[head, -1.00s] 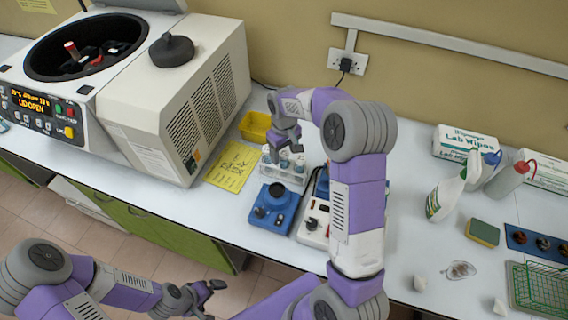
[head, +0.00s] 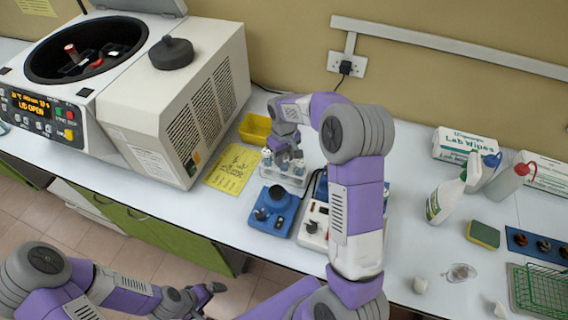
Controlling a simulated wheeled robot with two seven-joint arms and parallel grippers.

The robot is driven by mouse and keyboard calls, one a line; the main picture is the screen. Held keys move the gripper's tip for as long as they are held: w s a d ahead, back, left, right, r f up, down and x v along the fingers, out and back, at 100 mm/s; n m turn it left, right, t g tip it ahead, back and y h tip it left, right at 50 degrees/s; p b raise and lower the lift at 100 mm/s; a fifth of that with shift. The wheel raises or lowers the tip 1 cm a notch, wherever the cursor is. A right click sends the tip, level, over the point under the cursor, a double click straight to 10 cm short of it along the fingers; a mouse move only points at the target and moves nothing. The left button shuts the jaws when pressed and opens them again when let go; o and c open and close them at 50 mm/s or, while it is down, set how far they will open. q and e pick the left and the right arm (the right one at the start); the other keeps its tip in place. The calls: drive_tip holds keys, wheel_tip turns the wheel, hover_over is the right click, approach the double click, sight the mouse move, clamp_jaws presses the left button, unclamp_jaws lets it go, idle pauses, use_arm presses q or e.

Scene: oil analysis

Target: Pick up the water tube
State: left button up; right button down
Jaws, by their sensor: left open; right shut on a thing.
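A clear tube rack (head: 292,179) stands on the bench behind the blue mixer and holds several small tubes with pale caps. My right gripper (head: 283,158) is low over the rack, pointing down, and is shut on a tube among them. The gripper covers most of that tube, so I cannot tell its label or contents. My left gripper (head: 205,292) is open and empty, in front of the bench at the lower left.
A blue mixer (head: 270,211) and a white device (head: 314,226) stand in front of the rack. A yellow tray (head: 254,128) and yellow note (head: 232,168) lie to its left. An open centrifuge (head: 150,115) fills the left. A spray bottle (head: 447,200), sponge (head: 483,234) and green wire basket (head: 541,291) are right.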

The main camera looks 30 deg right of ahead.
drive_tip(key=shift+r, duration=0.1)
wheel_tip(320, 180, up, 10)
drive_tip(key=shift+f+p, duration=0.1)
drive_tip(key=shift+p, duration=0.5)
